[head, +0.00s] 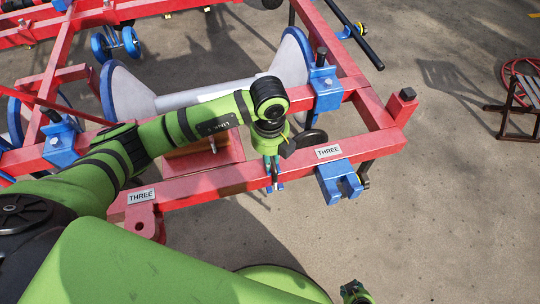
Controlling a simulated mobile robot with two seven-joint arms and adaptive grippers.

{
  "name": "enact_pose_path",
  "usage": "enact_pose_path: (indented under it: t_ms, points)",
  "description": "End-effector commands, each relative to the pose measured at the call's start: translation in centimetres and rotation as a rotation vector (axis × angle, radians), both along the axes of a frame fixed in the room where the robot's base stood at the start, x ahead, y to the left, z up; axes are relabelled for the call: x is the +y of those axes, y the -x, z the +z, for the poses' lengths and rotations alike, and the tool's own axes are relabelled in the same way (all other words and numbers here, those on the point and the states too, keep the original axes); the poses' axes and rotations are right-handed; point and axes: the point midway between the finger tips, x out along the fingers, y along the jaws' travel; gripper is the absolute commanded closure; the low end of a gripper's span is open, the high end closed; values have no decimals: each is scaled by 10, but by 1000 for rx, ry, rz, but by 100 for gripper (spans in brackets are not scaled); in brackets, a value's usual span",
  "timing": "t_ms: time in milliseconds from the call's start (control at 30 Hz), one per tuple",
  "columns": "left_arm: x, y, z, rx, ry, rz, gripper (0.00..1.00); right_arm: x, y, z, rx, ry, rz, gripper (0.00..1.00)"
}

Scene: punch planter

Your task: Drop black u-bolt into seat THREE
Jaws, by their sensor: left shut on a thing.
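A blue bracket (340,179) is fixed to the rail below the right plate.
The red frame (205,183) carries a large pale roller (207,95) and a blue clamp (325,88) with a black bolt. A dark round part (312,138) is close beside my left wrist. A red post (401,105) stands at the right corner.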

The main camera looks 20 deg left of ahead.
Motion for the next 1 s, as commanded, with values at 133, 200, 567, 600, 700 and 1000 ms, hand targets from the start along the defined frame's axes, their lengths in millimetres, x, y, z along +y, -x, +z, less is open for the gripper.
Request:
enact_pose_path:
  t_ms: [133, 200, 567, 600, 700, 1000]
  points:
    - [0, 0, -3, -1, 0, 0, 70, 0, -4, 1, -2, 1, -1, 60]
    - [0, 0, -2, 0, 0, 0, 54, 1, -7, 3, -9, -1, -1, 60]
    - [0, 0, 0, 1, -1, 0, 54, -1, -8, 2, -10, 3, 2, 60]
    - [0, 0, 3, -1, -1, 0, 54, -1, -8, 2, -10, 1, 1, 60]
    - [0, -1, 17, -4, 0, -1, 54, 0, -8, 2, -10, 1, 1, 60]
    - [0, -1, 81, -6, 1, 0, 54, 0, -8, 2, -11, 0, 1, 60]
